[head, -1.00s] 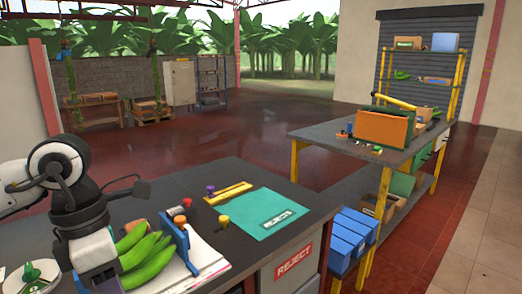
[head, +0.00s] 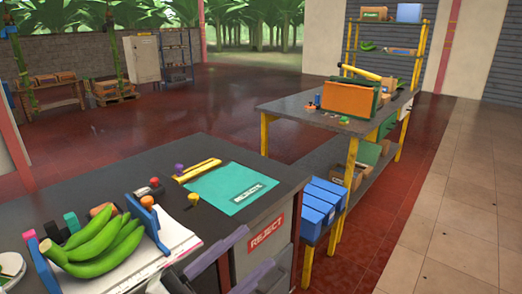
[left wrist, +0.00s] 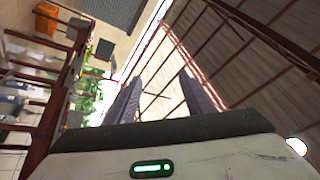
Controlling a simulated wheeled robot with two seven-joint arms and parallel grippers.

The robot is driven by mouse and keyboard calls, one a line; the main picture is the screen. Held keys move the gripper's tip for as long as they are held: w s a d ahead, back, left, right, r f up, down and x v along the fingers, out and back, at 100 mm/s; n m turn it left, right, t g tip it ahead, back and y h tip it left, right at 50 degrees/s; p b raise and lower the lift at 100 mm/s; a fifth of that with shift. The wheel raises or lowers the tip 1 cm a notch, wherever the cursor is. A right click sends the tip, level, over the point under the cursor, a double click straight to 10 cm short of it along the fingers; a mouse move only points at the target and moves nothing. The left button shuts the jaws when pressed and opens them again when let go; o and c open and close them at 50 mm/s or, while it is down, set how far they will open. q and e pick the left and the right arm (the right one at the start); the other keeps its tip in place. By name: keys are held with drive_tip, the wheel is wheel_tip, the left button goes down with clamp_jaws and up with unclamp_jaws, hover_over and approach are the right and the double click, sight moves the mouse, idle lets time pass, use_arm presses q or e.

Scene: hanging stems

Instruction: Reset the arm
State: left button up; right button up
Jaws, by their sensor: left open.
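My left gripper (head: 243,256) shows at the bottom of the head view, its two grey-purple fingers spread and empty. It is in front of the black counter (head: 120,178), near the REJECT sign (head: 266,233). In the left wrist view the same open fingers (left wrist: 160,78) point up towards the roof beams, with nothing between them. A bunch of green bananas (head: 98,238) lies between blue uprights on the counter, left of the gripper and apart from it. My right gripper is not in view.
A teal REJECTS mat (head: 228,188) lies on the counter, with a yellow tool (head: 197,170) beside it. Blue bins (head: 322,205) stand right of the counter. A table with an orange box (head: 350,99) is behind. The red floor beyond is open.

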use_arm(q)
drive_tip(key=w+a+f+n+t+y, duration=0.1)
drive_tip(key=a+f+n+t+y, duration=0.1)
drive_tip(key=a+f+n+y, duration=0.25)
drive_tip(key=w+a+f+n+t+y, duration=0.1)
drive_tip(key=a+f+n+y, duration=0.1)
drive_tip(key=f+n+y, duration=0.35)
drive_tip(key=s+a+f+n+g+y, duration=0.3)
drive_tip(key=s+f, duration=0.6)
drive_tip(key=f, duration=0.5)
drive_tip(key=s+a+f+n+g+y, duration=0.2)
drive_tip(key=s+a+f+n+g, duration=0.2)
drive_tip(key=s+f, duration=0.5)
wheel_tip(320, 180, down, 6)
drive_tip(key=shift+s+a+r+n+g+y, duration=0.25)
drive_tip(key=shift+s+a+n+g+y, duration=0.15)
drive_tip(key=shift+n, duration=0.8)
drive_tip(key=shift+w, duration=0.15)
